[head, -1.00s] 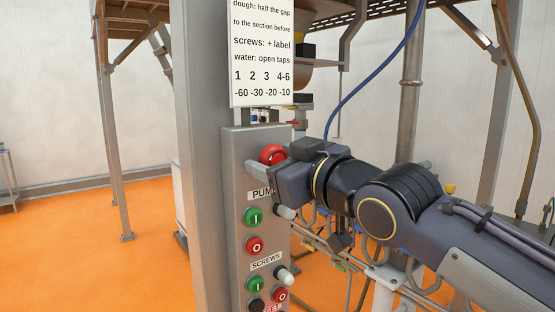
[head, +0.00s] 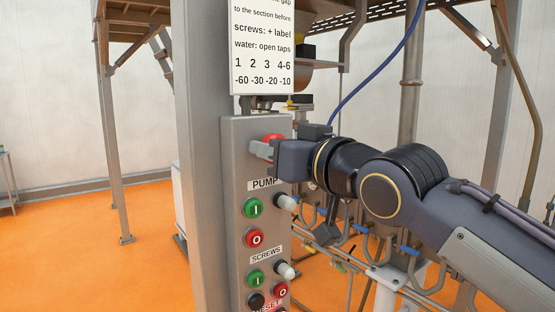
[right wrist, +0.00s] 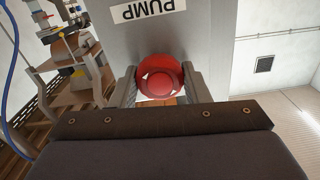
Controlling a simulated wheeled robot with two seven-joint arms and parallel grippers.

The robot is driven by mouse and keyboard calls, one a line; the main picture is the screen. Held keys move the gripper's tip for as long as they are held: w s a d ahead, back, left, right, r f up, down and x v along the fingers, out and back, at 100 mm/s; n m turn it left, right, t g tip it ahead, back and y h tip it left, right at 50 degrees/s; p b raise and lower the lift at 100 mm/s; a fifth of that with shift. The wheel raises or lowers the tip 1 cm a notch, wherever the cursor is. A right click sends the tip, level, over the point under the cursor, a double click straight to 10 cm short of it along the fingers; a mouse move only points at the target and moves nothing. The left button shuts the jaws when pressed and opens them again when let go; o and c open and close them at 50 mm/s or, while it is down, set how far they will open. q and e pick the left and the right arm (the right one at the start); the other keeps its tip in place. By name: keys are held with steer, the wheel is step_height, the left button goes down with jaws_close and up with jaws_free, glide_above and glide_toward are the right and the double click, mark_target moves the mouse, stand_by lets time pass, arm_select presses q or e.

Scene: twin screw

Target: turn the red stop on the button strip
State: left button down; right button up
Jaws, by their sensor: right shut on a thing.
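The red stop (head: 274,137) is a round red knob at the top of the grey button strip (head: 233,160), above the PUMP label. In the head view my right gripper (head: 262,147) covers most of it. In the right wrist view the red stop (right wrist: 160,78) sits between the two fingers of my right gripper (right wrist: 160,85), with pale arrow marks on its face. The fingers are shut on its sides. My left gripper is not in view.
Below the stop on the strip are a green I button (head: 253,208), a red O button (head: 254,239), a SCREWS label (head: 266,255) and more buttons and white lamps. A white instruction sign (head: 262,50) hangs above. Pipes and a blue hose (head: 370,75) are at the right.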

steer(key=shift+f+m+b, duration=0.15)
steer(key=shift+m+b, duration=0.2)
steer(key=shift+m, duration=0.45)
steer(key=shift+s+d+m, duration=0.1)
steer(key=shift+m, duration=0.6)
steer(key=shift+m+b, duration=0.45)
steer(key=shift+m, duration=0.15)
steer(key=shift+r, duration=0.2)
steer(key=o, duration=1)
steer(key=shift+b+v, duration=1.1)
steer(key=shift+v, duration=2.75)
